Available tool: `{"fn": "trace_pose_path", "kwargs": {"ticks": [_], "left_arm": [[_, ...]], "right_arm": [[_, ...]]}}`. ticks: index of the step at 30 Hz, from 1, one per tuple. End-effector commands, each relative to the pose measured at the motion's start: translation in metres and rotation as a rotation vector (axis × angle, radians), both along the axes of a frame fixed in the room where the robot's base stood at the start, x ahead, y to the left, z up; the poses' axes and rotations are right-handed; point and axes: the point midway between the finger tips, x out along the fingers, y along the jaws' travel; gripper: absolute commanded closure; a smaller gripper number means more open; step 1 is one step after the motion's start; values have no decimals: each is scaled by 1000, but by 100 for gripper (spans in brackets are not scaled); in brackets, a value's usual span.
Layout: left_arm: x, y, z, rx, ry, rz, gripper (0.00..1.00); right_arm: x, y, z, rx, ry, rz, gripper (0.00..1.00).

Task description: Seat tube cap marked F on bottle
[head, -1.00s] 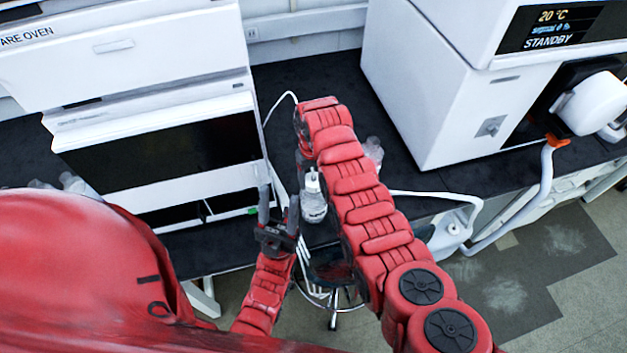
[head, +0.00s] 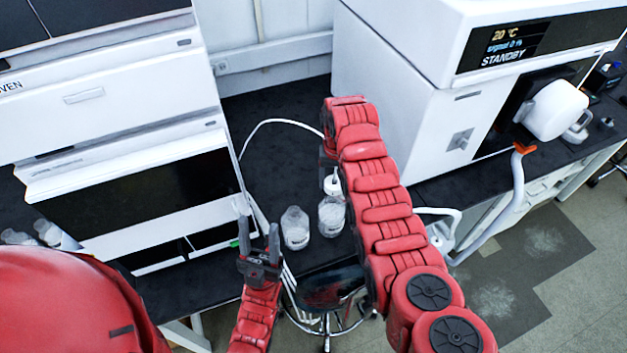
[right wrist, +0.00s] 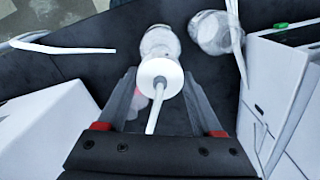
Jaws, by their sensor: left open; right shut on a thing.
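A white tube cap (head: 332,186) shows at the top of a clear bottle (head: 331,217), left of my right arm. In the right wrist view the round cap (right wrist: 160,75) sits between the fingers of my right gripper (right wrist: 162,82), which is shut on it. A white tube runs from it toward the camera. The bottle (right wrist: 160,42) is directly behind the cap; I cannot tell whether the cap is seated or just above. No letter is readable on it. My left gripper (head: 257,226) is open and empty, left of the bottles.
A second clear bottle (head: 295,229) stands left of the capped one, near the bench's front edge. The white oven (head: 130,100) is at left, a white instrument (head: 395,90) at right. A white hose (head: 270,122) curves over the dark bench (head: 285,165). A stool (head: 330,290) is below.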

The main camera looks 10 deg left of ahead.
Motion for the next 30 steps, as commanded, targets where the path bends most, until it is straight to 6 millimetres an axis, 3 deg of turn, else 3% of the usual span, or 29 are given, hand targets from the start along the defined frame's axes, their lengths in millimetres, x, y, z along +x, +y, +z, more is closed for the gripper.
{"fn": "trace_pose_path", "kwargs": {"ticks": [16,30], "left_arm": [[0,0,-14,0,0,0,50],[0,0,-16,0,0,0,50]], "right_arm": [[0,-1,-39,1,0,-6,90],[1,-1,-43,2,-3,-6,90]]}}
